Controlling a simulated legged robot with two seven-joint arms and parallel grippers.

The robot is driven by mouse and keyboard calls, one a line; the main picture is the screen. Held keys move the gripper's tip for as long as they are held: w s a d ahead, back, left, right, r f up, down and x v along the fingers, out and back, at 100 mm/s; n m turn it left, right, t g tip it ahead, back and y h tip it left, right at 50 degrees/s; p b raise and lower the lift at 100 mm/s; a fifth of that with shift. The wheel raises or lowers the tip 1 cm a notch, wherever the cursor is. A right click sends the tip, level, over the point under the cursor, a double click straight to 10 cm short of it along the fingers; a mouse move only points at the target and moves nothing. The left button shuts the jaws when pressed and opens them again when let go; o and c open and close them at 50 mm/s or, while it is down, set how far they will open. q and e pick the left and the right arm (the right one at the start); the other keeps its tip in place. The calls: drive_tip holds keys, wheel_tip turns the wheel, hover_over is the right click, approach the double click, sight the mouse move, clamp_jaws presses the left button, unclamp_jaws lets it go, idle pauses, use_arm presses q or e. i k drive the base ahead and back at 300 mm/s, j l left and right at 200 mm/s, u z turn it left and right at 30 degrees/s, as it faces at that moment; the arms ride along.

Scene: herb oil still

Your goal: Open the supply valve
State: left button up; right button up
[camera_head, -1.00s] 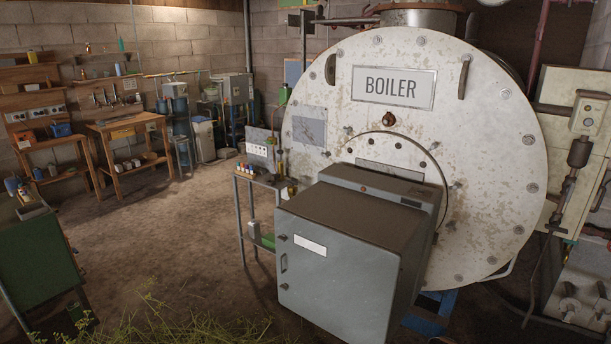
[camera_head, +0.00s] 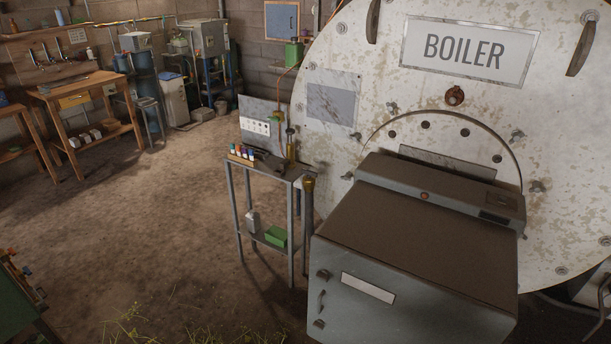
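No part clearly labelled as the supply valve shows. A brass fitting (camera_head: 309,184) sits on top of a dark upright pipe beside the small metal stand, in front of the boiler's left side. Another brass piece (camera_head: 291,146) stands just behind it, over the stand. I cannot tell whether either is the supply valve, or its state. The large round boiler (camera_head: 345,150) has a white, stained face with a "BOILER" plate (camera_head: 467,51). Neither of my grippers is in view.
A grey burner box (camera_head: 420,235) juts out from the boiler at the lower right. The metal stand (camera_head: 231,200) holds small coloured bottles (camera_head: 241,153). Wooden workbenches (camera_head: 70,92) line the back left. A green object (camera_head: 15,305) is at the lower left. The brown floor (camera_head: 150,210) between is open.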

sight(309, 174)
drive_tip(key=i+j+u, duration=0.15)
drive_tip(key=i+u, duration=0.75)
drive_tip(key=i+j+u, duration=0.15)
drive_tip(key=i+u, duration=0.15)
drive_tip(key=i, duration=0.55)
